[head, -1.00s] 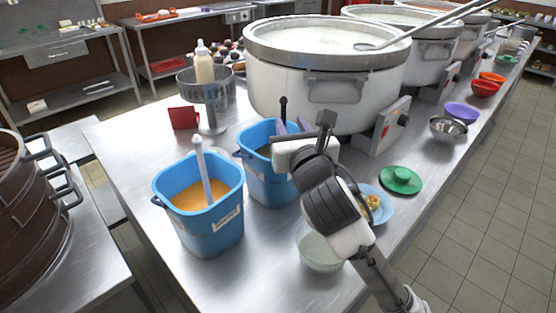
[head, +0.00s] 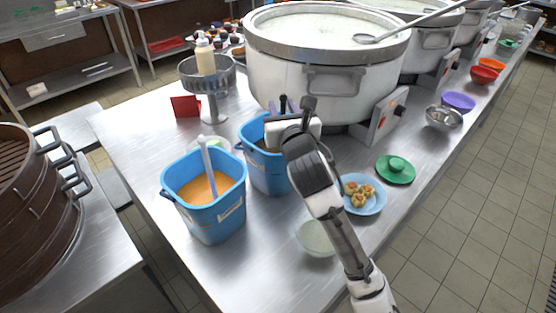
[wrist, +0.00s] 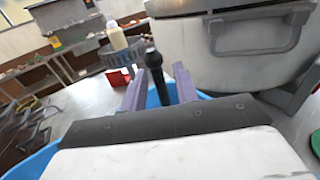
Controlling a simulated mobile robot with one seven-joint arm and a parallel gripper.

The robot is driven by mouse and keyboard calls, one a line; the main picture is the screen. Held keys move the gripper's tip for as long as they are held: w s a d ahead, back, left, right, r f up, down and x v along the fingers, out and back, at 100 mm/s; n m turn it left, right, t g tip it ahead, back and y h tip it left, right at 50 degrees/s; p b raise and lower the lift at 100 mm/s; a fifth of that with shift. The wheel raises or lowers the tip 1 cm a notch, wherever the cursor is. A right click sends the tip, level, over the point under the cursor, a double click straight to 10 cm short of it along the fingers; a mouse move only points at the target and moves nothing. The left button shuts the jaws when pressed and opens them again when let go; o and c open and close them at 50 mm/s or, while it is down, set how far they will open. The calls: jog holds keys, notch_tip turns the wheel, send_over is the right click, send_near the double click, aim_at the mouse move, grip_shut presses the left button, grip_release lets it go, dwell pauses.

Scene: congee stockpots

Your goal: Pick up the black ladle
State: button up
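The black ladle's handle (wrist: 153,66) stands upright in the wrist view, between the two purple fingers of my gripper (wrist: 159,70). Gaps show on both sides of the handle, so the fingers are open and not closed on it. The ladle's lower part is hidden inside the bucket and behind my gripper. I cannot tell whether the handle is fully within finger reach in depth.
A left blue bucket (head: 214,222) holds orange liquid and a pale-handled ladle (head: 207,165). A large white stockpot (head: 285,85) stands close behind my gripper. A plate of food (head: 364,208), a glass bowl (head: 315,240) and a green lid (head: 396,170) lie to the right.

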grip_shut()
jog(key=shift+r, duration=0.1)
notch_tip(320, 180, up, 20)
jog(key=b, duration=0.1)
dwell(0.7)
dwell(0.3)
